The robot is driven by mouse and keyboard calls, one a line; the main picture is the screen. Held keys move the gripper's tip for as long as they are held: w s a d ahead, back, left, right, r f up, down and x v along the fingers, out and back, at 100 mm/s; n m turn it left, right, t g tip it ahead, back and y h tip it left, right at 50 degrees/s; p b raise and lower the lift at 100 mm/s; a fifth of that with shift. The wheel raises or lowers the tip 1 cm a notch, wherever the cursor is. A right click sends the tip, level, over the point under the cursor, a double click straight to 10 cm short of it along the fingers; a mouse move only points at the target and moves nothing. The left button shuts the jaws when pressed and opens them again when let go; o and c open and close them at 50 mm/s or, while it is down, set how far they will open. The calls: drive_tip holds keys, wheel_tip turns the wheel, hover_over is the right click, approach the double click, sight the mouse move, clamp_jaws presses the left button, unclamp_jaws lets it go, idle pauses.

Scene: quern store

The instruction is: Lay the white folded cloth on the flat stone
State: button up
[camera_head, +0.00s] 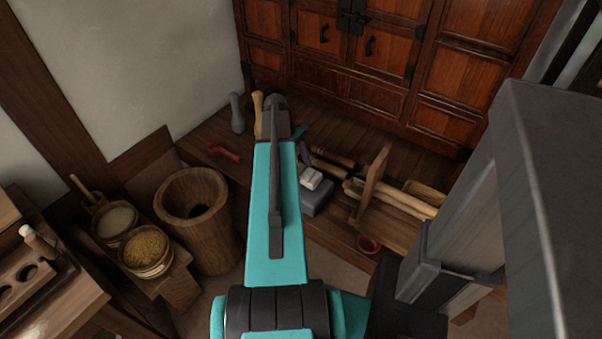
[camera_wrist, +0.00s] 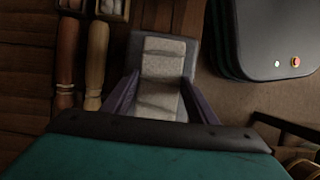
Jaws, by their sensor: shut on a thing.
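The white folded cloth (camera_head: 311,178) is over the flat grey stone (camera_head: 317,199) on the wooden floor in the head view. In the wrist view the cloth (camera_wrist: 162,62) lies lengthwise within the outline of the stone (camera_wrist: 190,62), whose dark rim shows around it. My gripper (camera_wrist: 160,104) is shut on the cloth, with a dark finger on each side. In the head view my arm hides most of the gripper. I cannot tell whether the cloth touches the stone or is just above it.
An upright wooden board (camera_head: 371,185) and long wooden pestles (camera_head: 400,203) lie close right of the stone. A large wooden mortar (camera_head: 191,225) and filled baskets (camera_head: 146,250) stand left. A wooden cabinet (camera_head: 375,45) closes the back.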

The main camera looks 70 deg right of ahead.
sight(299, 169)
drive_tip(key=shift+f, duration=1.5)
drive_tip(key=shift+f, duration=0.15)
drive_tip(key=o, duration=1.1)
drive_tip(key=v, duration=1.2)
drive_tip(key=shift+p, duration=0.35)
